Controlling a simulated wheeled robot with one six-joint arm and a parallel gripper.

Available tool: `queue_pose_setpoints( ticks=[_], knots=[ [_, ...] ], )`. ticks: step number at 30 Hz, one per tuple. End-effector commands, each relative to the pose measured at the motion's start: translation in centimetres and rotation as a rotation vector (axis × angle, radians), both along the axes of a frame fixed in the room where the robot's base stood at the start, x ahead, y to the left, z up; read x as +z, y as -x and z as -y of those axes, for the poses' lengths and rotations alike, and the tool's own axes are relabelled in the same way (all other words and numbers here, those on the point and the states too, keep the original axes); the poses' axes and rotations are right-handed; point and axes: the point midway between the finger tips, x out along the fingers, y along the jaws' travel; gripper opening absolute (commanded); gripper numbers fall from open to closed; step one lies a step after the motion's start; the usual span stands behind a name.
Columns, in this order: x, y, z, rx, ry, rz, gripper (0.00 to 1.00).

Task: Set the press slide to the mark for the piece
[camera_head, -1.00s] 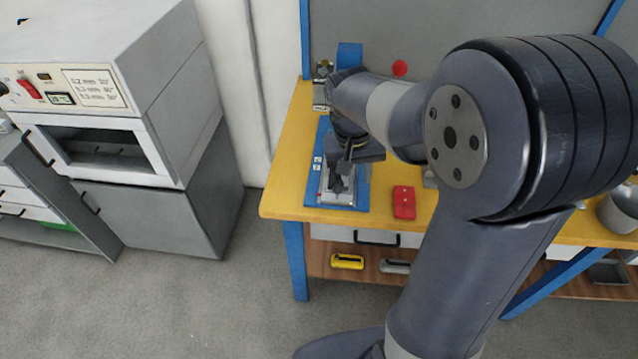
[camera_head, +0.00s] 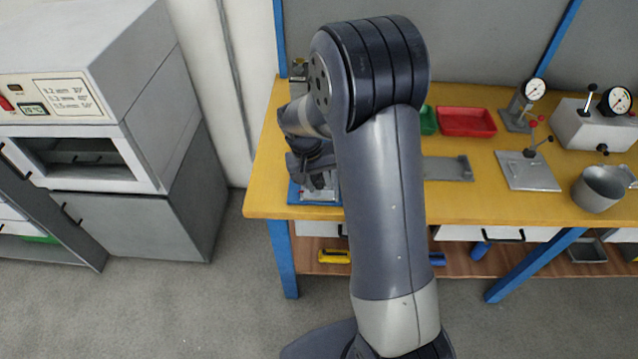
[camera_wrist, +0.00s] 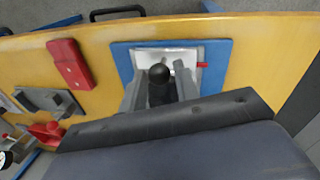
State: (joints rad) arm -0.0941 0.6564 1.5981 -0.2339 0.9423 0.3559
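The press slide unit sits on a blue base plate (camera_wrist: 222,60) with a pale metal plate on it, at the left end of the yellow bench. A black ball knob (camera_wrist: 159,73) stands up from it in the wrist view. My gripper (camera_wrist: 160,88) has one finger on each side of the knob; whether the fingers press on it or leave a gap cannot be told. A small red pointer (camera_wrist: 202,65) shows at the plate's right edge. In the head view, my arm hides most of the unit, leaving part of the blue base (camera_head: 298,194) visible. Scale marks cannot be read.
A red block (camera_wrist: 70,62) lies beside the unit in the wrist view. On the bench are a red tray (camera_head: 466,122), a grey fixture (camera_head: 447,169), a lever plate (camera_head: 528,172) and a metal pot (camera_head: 598,188). An oven (camera_head: 85,158) with a printed chart stands left.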

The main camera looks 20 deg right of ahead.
Motion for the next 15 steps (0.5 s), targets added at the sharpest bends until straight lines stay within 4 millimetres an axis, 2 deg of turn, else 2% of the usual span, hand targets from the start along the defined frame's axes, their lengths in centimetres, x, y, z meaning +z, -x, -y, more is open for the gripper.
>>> queue_pose_setpoints(
  ticks=[6, 13, 15],
  knots=[
    [-1.4, 0.03, 0.28, 0.001, 0.0, 0.001, 0.3],
    [-1.47, 0.04, 0.3, 0.001, 0.0, 0.001, 0.3],
    [-1.46, 0.04, 0.28, 0.001, 0.0, 0.001, 0.26]
  ],
)
